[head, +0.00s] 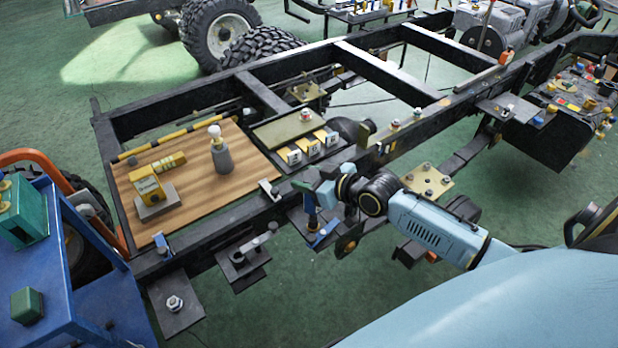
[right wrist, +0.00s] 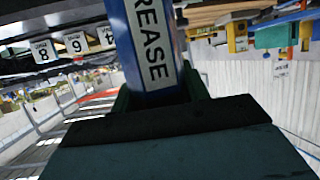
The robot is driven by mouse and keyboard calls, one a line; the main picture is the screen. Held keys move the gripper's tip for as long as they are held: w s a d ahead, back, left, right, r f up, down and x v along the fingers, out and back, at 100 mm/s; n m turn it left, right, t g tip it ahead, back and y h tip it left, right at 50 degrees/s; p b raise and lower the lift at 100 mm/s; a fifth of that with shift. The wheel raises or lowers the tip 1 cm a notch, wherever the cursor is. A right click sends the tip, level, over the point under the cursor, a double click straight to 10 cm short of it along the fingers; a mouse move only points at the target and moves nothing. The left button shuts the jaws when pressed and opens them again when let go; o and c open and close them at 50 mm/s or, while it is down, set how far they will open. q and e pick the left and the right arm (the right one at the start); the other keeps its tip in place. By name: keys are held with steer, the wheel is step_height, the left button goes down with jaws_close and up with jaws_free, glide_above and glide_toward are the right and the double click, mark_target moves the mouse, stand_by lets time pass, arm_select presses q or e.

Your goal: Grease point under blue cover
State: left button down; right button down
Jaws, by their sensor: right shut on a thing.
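My right gripper (head: 322,193) is at the near rail of the black chassis frame (head: 213,243). In the right wrist view it is shut on a blue grease tube (right wrist: 150,45) with a white label reading "GREASE". In the head view the tube (head: 309,206) is small and partly hidden by the gripper. Below it, a blue piece (head: 323,235) sits on a dark bracket outside the rail; I cannot tell whether it is a cover. Another small blue piece (head: 160,242) is on the rail at the left. No grease point shows clearly. My left gripper is not in view.
A wooden board (head: 195,190) on the frame carries a yellow device (head: 147,187) and a grey post with a white knob (head: 220,155). Numbered blocks (head: 312,146) stand close behind my right gripper. Brackets jut from the near rail. Open green floor lies in front.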

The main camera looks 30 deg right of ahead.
mark_target(309, 172)
arm_select(q)
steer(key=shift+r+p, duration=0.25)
steer(key=shift+p, duration=0.05)
arm_select(e)
steer(key=shift+r, duration=0.25)
stand_by(0.4)
